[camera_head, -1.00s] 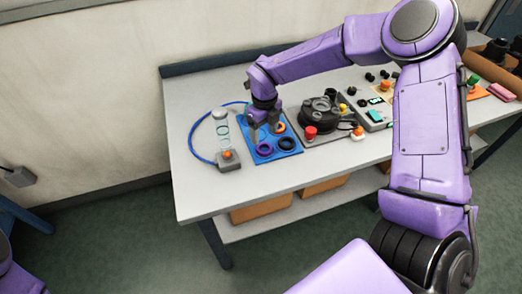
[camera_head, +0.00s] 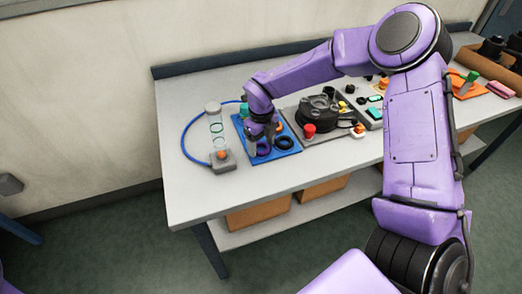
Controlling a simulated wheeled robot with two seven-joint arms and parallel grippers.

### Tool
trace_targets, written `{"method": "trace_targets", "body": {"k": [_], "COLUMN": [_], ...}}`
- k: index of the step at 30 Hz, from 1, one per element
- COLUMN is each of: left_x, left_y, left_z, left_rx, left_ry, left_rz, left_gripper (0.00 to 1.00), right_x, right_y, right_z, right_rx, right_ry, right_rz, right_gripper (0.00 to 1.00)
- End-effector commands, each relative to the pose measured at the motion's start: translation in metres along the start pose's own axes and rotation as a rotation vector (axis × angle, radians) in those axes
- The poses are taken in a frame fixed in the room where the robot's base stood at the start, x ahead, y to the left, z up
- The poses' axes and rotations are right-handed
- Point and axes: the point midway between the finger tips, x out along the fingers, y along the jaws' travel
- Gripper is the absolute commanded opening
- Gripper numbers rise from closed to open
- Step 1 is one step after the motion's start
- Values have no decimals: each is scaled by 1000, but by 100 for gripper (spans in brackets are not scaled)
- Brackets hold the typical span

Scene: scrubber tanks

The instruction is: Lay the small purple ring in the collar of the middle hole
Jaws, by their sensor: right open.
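The small purple ring (camera_head: 263,150) lies on the blue mat (camera_head: 288,156), partly hidden by my right gripper. My right gripper (camera_head: 261,139) is open, pointing down at the ring. I cannot tell whether its fingers touch the ring. The black round tank lid (camera_head: 318,113) stands just right of the mat. Its raised collars are small and dark here, and I cannot make out the middle hole clearly. My left gripper is out of view.
A black ring (camera_head: 284,142) lies on the mat right of the purple one. A clear cylinder on a grey base (camera_head: 222,160) with a blue hose stands to the left. A red knob (camera_head: 309,130) is by the lid. The table's front left (camera_head: 195,200) is clear.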

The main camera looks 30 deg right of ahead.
Motion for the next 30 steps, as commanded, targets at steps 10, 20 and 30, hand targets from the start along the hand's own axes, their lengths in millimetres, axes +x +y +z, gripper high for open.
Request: {"method": "trace_targets", "body": {"k": [10, 20, 30], "left_x": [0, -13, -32], "left_y": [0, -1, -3], "left_z": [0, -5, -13], "left_rx": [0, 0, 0], "left_ry": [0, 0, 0], "left_rz": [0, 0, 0], "left_gripper": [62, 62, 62], "right_x": [0, -16, -41], "right_y": [0, 0, 0], "right_z": [0, 0, 0], "right_rx": [0, 0, 0], "right_ry": [0, -1, 0], "right_rz": [0, 2, 1], "right_gripper": [16, 16, 16]}}
